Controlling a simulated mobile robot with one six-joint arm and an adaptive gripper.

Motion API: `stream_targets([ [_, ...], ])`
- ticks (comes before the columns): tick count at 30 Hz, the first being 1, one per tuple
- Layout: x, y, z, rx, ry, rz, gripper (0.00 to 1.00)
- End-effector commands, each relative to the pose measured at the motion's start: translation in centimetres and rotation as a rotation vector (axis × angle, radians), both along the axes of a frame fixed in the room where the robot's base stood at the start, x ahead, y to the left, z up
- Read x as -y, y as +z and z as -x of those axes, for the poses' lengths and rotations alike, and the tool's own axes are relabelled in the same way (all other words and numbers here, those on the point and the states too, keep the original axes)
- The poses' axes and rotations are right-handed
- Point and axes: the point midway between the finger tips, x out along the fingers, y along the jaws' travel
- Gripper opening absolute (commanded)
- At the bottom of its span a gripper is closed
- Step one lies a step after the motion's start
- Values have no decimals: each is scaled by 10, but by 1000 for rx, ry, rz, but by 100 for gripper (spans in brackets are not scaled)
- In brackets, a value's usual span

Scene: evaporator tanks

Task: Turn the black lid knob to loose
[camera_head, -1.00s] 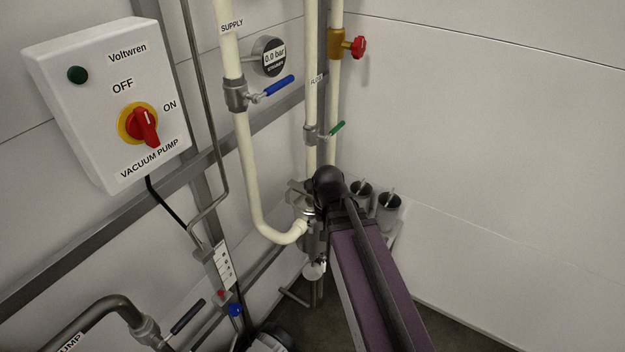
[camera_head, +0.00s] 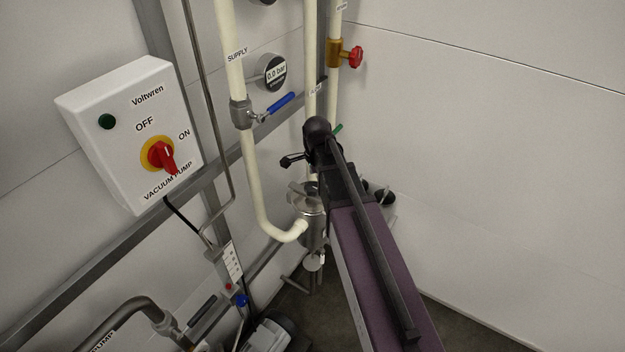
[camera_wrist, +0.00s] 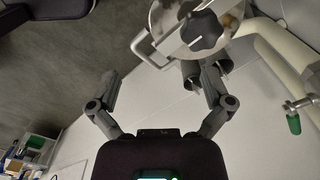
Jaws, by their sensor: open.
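The black lid knob (camera_wrist: 203,30) is a lobed knob on a metal bar across the round steel lid (camera_wrist: 170,15), at the top right of the wrist view. In the head view the steel vessel (camera_head: 311,228) stands below my gripper (camera_head: 292,160), and I cannot make out the knob there. In the wrist view my gripper (camera_wrist: 160,82) has its two fingers spread wide with nothing between them. The knob lies beyond the right fingertip, apart from it as far as I can tell. How far it is turned cannot be told.
A cream supply pipe (camera_head: 247,165) with a blue-handled valve (camera_head: 280,104) runs left of the vessel. A green-handled valve (camera_wrist: 293,122) is at the right of the wrist view. A red valve (camera_head: 354,57) and pressure gauge (camera_head: 272,72) are above. The right wall is bare.

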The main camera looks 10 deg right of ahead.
Motion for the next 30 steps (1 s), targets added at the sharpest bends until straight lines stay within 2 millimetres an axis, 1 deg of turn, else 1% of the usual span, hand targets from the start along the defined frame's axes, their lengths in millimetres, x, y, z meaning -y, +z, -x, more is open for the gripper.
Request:
stream_targets([
  [1, 0, 12, -9, 0, -56, 0, 100],
  [6, 0, 31, -28, 0, -266, 0, 100],
  [12, 0, 47, -46, 0, -472, 0, 100],
  [15, -1, 51, -51, 0, -540, 0, 100],
  [21, -1, 54, -55, 0, -600, 0, 100],
  [30, -1, 54, -55, 0, -603, 0, 100],
])
